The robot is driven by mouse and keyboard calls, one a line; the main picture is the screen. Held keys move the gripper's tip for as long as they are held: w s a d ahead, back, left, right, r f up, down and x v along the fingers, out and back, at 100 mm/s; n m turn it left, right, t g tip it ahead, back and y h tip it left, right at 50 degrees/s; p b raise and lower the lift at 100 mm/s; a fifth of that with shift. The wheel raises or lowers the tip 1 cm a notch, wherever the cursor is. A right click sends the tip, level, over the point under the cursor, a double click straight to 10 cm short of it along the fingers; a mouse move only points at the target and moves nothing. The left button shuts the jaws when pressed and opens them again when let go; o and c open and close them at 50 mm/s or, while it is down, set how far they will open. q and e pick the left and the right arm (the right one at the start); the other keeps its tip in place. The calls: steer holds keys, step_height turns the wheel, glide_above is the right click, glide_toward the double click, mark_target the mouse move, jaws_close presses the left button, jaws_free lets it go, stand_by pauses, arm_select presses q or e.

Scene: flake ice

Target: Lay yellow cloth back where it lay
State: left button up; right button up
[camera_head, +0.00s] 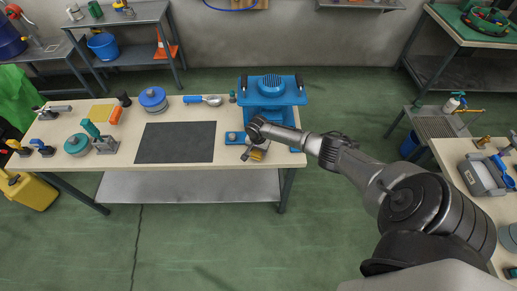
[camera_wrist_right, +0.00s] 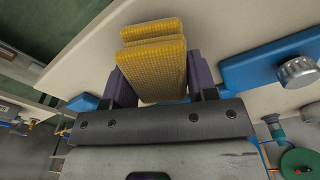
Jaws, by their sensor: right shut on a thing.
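The yellow cloth (camera_wrist_right: 160,75) is a folded, woven-looking pad between the two dark fingers of my right gripper (camera_wrist_right: 152,88) in the wrist view. In the head view my right gripper (camera_head: 252,152) is at the right front part of the workbench (camera_head: 228,160), just in front of the blue machine (camera_head: 270,100). Only a small part of the cloth (camera_head: 258,154) shows there. I cannot tell whether the cloth touches the bench top. My left gripper is not in view.
A dark mat (camera_head: 176,142) lies mid-bench, left of my right gripper. The bench's front edge is close.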

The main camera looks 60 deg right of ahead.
steer(key=shift+f, duration=0.1)
stand_by(0.3)
steer(key=o, duration=1.3)
steer(key=shift+c, duration=0.2)
steer(key=shift+r+p, duration=0.6)
steer(key=shift+p, duration=0.1)
steer(key=shift+a+r+p, duration=0.1)
steer(key=shift+r+p, duration=1.15)
steer(key=shift+p, duration=0.15)
steer(key=shift+a+r+p, duration=0.1)
steer(key=shift+r+p, duration=1.25)
steer(key=shift+p, duration=0.25)
steer(key=shift+r+p, duration=0.8)
steer(key=shift+p, duration=0.15)
